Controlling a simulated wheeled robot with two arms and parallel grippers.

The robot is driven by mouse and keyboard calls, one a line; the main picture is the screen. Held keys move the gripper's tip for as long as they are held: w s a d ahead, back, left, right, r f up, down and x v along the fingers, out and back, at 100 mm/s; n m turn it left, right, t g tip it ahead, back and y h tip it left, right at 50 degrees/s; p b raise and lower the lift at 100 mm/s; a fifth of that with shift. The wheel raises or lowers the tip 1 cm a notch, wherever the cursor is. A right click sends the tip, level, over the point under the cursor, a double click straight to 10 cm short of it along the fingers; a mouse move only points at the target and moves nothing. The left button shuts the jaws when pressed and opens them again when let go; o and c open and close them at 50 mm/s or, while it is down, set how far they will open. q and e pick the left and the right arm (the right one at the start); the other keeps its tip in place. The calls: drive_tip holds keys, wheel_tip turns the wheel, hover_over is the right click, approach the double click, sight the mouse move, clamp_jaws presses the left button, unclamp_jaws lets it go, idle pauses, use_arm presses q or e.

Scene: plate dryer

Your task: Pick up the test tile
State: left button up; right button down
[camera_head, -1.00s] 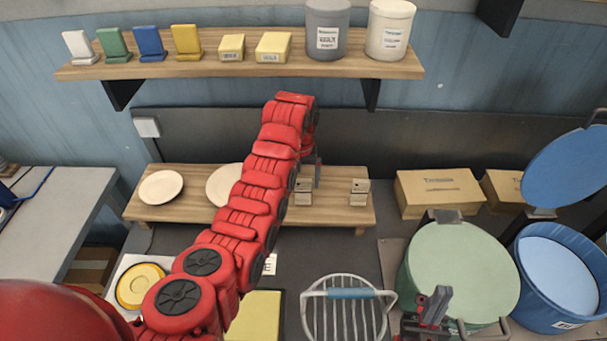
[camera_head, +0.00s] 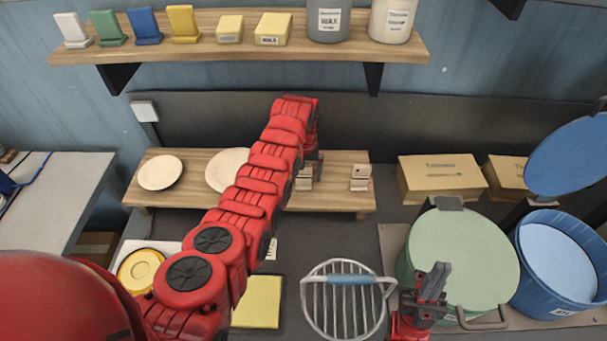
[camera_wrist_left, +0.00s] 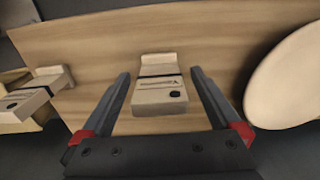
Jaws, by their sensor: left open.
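A small pale wooden test tile (camera_head: 304,180) with a dark band stands on the low wooden riser (camera_head: 232,201). In the left wrist view the tile (camera_wrist_left: 160,96) sits between the two fingers, with a gap on either side. My left gripper (camera_wrist_left: 160,73) is open around it; in the head view the gripper (camera_head: 316,165) reaches down by the tile and partly hides it. A second similar tile (camera_head: 360,177) stands to the right on the riser and shows at left in the wrist view (camera_wrist_left: 28,100). My right gripper (camera_head: 437,280) is in front of the green drum; its jaw state is unclear.
Two pale plates (camera_head: 160,172) lie left on the riser. A wire rack (camera_head: 343,305) with a blue handle, a green lidded drum (camera_head: 465,260) and an open blue drum (camera_head: 560,265) stand in front and right. A wall shelf (camera_head: 250,49) hangs above.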

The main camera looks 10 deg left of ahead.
use_arm(q)
drive_tip(key=shift+w+f, duration=0.1)
drive_tip(key=shift+f, duration=0.05)
drive_tip(key=c, duration=1.5)
drive_tip(key=shift+c, duration=0.2)
